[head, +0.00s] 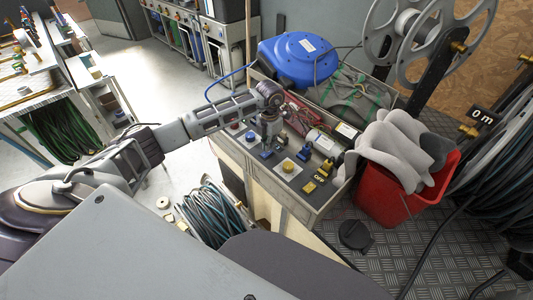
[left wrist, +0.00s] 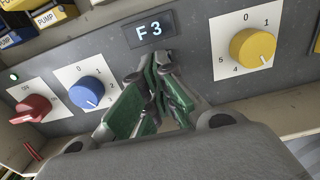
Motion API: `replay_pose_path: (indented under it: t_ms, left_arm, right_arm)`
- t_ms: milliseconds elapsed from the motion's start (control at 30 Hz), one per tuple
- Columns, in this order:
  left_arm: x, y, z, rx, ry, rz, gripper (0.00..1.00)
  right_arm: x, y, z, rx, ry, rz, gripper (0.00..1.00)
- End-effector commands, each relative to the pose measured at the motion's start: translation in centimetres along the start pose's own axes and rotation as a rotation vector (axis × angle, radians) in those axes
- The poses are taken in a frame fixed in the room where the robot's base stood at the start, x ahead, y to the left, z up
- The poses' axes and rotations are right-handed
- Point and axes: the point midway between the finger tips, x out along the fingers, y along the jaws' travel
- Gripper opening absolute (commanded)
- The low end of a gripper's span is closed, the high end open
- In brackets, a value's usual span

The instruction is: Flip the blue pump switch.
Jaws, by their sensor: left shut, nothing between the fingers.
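A control panel (head: 273,168) with knobs and switches lies below my left gripper (head: 267,140). In the left wrist view, the left gripper (left wrist: 160,62) is shut and empty, its green-padded fingertips just below a small "F 3" plate (left wrist: 150,33). A blue rotary knob (left wrist: 86,92) on a white numbered plate is left of the fingers, apart from them. Blocks labelled PUMP, one blue (left wrist: 10,38) and others yellow (left wrist: 55,14), show at the upper left edge. In the head view a blue switch (head: 303,153) stands right of the gripper. My right gripper is not in view.
A red knob (left wrist: 30,108) and a yellow knob (left wrist: 252,46) flank the fingers on the panel. A blue hose reel (head: 298,58) stands behind the panel. A red bin (head: 395,200) with grey cloth is at its right.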

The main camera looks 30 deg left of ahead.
Motion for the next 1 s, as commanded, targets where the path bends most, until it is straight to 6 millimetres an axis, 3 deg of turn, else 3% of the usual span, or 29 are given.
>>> replay_pose_path:
  t_ms: [1000]
  left_arm:
    - [0.96, 0.01, -0.01, 0.000, 0.000, 0.000, 0.00]
  right_arm:
    - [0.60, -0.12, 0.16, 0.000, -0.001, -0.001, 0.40]
